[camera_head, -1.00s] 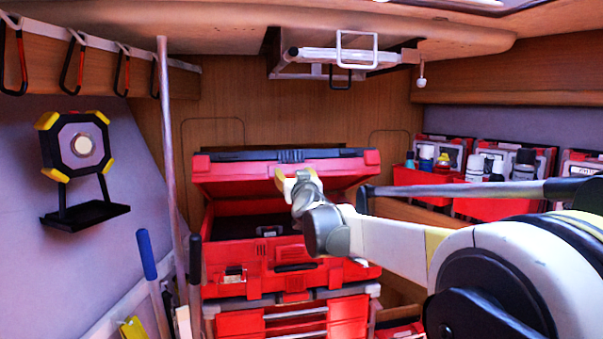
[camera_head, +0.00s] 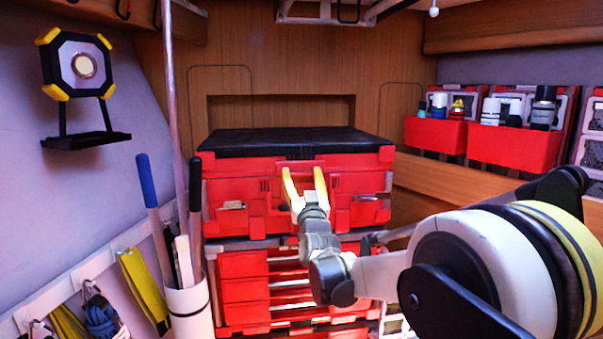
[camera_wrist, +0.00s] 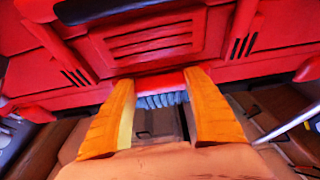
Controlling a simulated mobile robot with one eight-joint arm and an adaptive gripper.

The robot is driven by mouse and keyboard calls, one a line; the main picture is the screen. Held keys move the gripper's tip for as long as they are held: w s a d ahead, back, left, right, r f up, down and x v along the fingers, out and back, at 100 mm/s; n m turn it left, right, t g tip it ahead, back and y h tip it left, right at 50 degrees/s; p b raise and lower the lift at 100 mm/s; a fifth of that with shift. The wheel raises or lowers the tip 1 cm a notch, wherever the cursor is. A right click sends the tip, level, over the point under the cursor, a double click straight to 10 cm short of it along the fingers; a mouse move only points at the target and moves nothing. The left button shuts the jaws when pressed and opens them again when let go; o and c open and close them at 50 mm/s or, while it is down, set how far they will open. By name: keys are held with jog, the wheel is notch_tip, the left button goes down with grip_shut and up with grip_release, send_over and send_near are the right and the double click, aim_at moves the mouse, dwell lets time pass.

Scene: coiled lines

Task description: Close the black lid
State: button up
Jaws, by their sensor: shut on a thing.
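The black lid (camera_head: 300,140) lies flat across the top of the red toolbox (camera_head: 240,205) in the head view and looks closed. I cannot tell whether it is latched. My gripper (camera_head: 304,178) is at the middle of the toolbox front, just below the lid's edge, its two yellow fingers pointing up. In the wrist view, the fingers (camera_wrist: 160,95) stand apart on either side of a red and grey ribbed front latch (camera_wrist: 160,98), and are shut on it. The toolbox's red front panel (camera_wrist: 150,40) fills the top of that view.
The toolbox stands on a red drawer unit (camera_head: 245,292). A white tube (camera_head: 189,310) with long-handled tools and a thin pole (camera_head: 170,110) stand close on the left. Red bins (camera_head: 515,148) with bottles hang on the right wall. A recess (camera_head: 280,110) lies behind the lid.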

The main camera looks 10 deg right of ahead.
jog(key=shift+f, duration=0.25)
jog(key=o, duration=1.4)
jog(key=shift+w, duration=0.1)
jog(key=v, duration=1.2)
jog(key=shift+r, duration=0.1)
